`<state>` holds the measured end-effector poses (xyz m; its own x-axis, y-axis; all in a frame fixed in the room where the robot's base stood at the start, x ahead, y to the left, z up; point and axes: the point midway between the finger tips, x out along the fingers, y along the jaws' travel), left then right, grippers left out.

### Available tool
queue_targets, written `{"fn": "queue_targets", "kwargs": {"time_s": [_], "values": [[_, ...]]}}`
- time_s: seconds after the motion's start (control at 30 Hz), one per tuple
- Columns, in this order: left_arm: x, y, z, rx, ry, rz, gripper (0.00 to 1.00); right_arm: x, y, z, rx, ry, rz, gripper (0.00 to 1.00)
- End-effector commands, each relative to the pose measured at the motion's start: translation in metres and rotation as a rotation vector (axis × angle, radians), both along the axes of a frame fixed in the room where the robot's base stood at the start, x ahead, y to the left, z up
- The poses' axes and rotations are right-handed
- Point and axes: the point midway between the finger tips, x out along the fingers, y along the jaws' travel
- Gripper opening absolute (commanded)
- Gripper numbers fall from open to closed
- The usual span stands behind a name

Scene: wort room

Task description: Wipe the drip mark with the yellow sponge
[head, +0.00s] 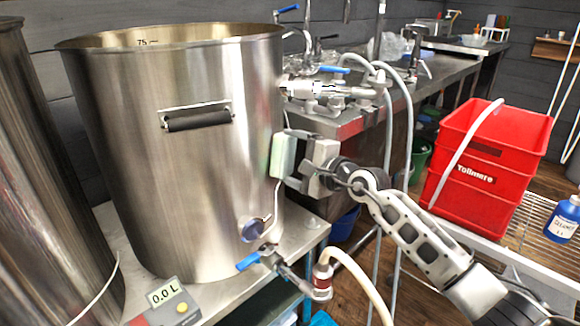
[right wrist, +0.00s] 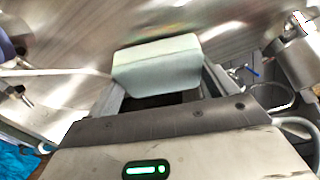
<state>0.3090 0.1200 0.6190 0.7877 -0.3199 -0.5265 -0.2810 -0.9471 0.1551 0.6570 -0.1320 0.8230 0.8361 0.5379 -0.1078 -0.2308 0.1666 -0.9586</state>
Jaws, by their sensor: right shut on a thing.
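My right gripper (head: 297,160) is shut on a pale green-white sponge-like block (head: 283,156), which looks pale rather than yellow. In the right wrist view the block (right wrist: 158,66) sits between the fingertips, facing the steel wall. The block is at the right side of the big steel kettle (head: 185,190), below the upper valve and above the lower one. I cannot tell whether it touches the wall. I see no clear drip mark; the block and gripper may hide it. My left gripper is not in view.
The upper valve and hose fittings (head: 325,92) stick out above the gripper. A blue-handled lower valve (head: 272,260) with a hose is below. A scale display (head: 166,293) stands in front. Red crates (head: 490,150) and a blue bottle (head: 564,218) are at right.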

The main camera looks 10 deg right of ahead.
Motion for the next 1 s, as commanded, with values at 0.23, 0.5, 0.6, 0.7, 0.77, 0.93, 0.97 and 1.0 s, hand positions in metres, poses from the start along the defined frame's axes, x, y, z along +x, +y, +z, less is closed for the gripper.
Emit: {"fn": "queue_targets", "kwargs": {"time_s": [0.23, 0.5, 0.6, 0.7, 0.77, 0.93, 0.97, 1.0], "values": [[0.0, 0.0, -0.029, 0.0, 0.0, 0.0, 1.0, 0.014, -0.009, -0.005, -0.002, 0.0, -0.001, 0.64], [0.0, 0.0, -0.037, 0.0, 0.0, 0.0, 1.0, 0.021, -0.012, -0.001, -0.002, 0.0, -0.001, 0.64], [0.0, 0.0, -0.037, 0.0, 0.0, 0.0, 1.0, 0.023, -0.01, -0.001, -0.002, 0.0, -0.001, 0.64], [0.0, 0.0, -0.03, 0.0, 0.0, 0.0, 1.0, 0.02, -0.008, 0.001, -0.003, 0.002, 0.0, 0.64], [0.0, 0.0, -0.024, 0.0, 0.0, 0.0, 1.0, 0.017, -0.005, 0.003, -0.002, 0.003, 0.001, 0.64], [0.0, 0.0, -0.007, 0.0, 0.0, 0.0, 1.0, 0.008, 0.003, 0.003, 0.0, 0.005, 0.005, 0.64], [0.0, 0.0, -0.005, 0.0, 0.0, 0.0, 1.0, 0.006, 0.005, 0.003, 0.001, 0.004, 0.006, 0.64], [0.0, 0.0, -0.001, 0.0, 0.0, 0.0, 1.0, 0.004, 0.007, 0.003, 0.001, 0.004, 0.006, 0.64]]}}
